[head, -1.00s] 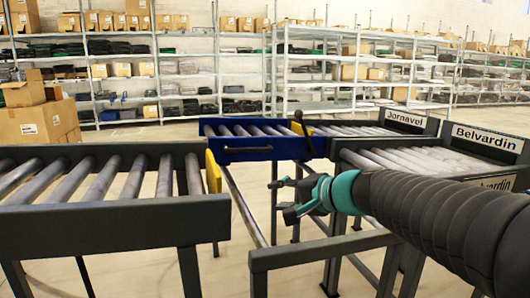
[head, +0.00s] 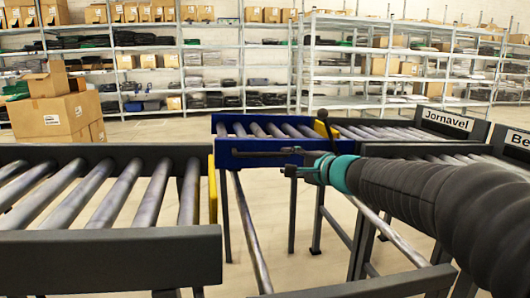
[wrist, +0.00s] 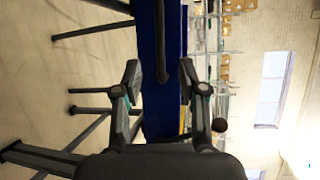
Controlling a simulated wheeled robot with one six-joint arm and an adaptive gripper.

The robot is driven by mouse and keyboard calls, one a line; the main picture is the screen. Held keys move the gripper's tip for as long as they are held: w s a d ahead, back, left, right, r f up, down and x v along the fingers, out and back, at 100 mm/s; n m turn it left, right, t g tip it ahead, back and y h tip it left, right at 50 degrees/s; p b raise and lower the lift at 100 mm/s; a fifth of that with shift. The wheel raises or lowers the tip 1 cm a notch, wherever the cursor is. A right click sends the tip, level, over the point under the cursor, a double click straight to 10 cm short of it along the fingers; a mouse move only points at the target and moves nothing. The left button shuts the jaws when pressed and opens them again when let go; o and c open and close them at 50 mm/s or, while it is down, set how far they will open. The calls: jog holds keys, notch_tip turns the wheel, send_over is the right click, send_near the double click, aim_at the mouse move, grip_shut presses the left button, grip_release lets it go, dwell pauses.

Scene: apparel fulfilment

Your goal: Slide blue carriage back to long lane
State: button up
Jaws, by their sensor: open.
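The blue carriage (head: 265,160) holds several rollers and stands at the far end of its rail, in line with the Jornavel lane (head: 385,133). A dark handle bar (head: 275,151) runs along its near side. My gripper (head: 305,165) is in front of the carriage's near right corner. In the wrist view, my gripper (wrist: 163,92) is open, with the dark handle (wrist: 161,55) and blue carriage side (wrist: 150,120) between or beyond its fingers. I cannot tell whether a finger touches the handle. A long roller lane (head: 110,243) lies at the left.
The carriage rail (head: 250,235) runs toward me across open floor. A yellow end stop (head: 212,190) stands at the left lane's end. A second labelled lane is at the right edge. Cartons (head: 55,115) and shelves stand behind.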

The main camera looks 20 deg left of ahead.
aim_at(263, 155)
jog(key=p+x, duration=0.2)
jog(key=x, duration=1.1)
jog(key=shift+a+f, duration=0.1)
jog(key=shift+f, duration=0.1)
grip_shut()
